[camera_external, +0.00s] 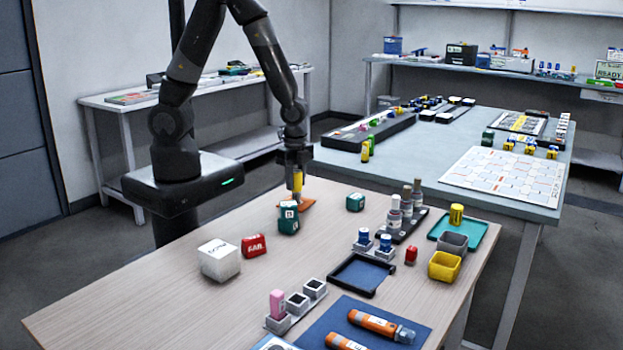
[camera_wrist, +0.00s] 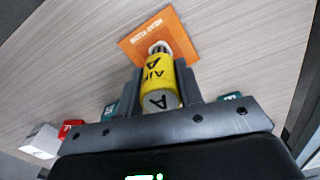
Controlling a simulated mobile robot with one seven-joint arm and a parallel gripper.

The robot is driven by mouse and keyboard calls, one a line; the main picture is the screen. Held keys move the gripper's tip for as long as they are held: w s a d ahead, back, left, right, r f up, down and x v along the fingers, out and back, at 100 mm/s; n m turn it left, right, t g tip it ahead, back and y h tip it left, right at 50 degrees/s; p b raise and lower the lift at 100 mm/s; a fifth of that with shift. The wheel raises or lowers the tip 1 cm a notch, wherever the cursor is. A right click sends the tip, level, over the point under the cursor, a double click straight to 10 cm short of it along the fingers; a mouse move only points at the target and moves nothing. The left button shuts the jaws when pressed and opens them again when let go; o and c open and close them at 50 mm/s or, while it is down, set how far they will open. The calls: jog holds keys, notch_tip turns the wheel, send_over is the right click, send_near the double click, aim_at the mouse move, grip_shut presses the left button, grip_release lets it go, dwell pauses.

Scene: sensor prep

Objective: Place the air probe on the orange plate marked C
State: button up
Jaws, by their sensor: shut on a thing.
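The air probe (camera_external: 298,181) is a yellow cylinder with a pale lower end. In the wrist view the probe (camera_wrist: 158,73) shows dark lettering reading "AIR" and "A". My gripper (camera_external: 297,168) is shut on it, with one finger on each side in the wrist view (camera_wrist: 160,85). The orange plate (camera_external: 307,203) lies on the wooden table under the probe. In the wrist view the probe's pale end overlaps the plate (camera_wrist: 140,43); I cannot tell whether they touch. The plate's small pale writing is too blurred to read. A green block partly hides the plate in the external view.
A green block (camera_external: 288,220) stands close in front of the plate, and another green block (camera_external: 355,202) is to its right. A red block (camera_external: 254,245) and a white cube (camera_external: 219,259) are nearer. A dark rack of bottles (camera_external: 403,224) stands farther right.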

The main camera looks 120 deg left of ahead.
jog(key=shift+f, duration=0.15)
jog(key=o, duration=1)
notch_tip(320, 180, up, 13)
jog(key=shift+d+f, duration=0.1)
jog(key=shift+f, duration=0.1)
jog(key=s+d+r+n+t, duration=0.1)
jog(key=s+d+r, duration=0.3)
jog(key=d+r, duration=0.4)
jog(key=s+d+r+n+t, duration=0.1)
jog(key=s+d+r+t, duration=0.3)
jog(key=d+r, duration=0.5)
jog(key=shift+s+d+r+t, duration=0.2)
jog(key=shift+s+d+t, duration=0.1)
jog(key=shift+s+d, duration=0.15)
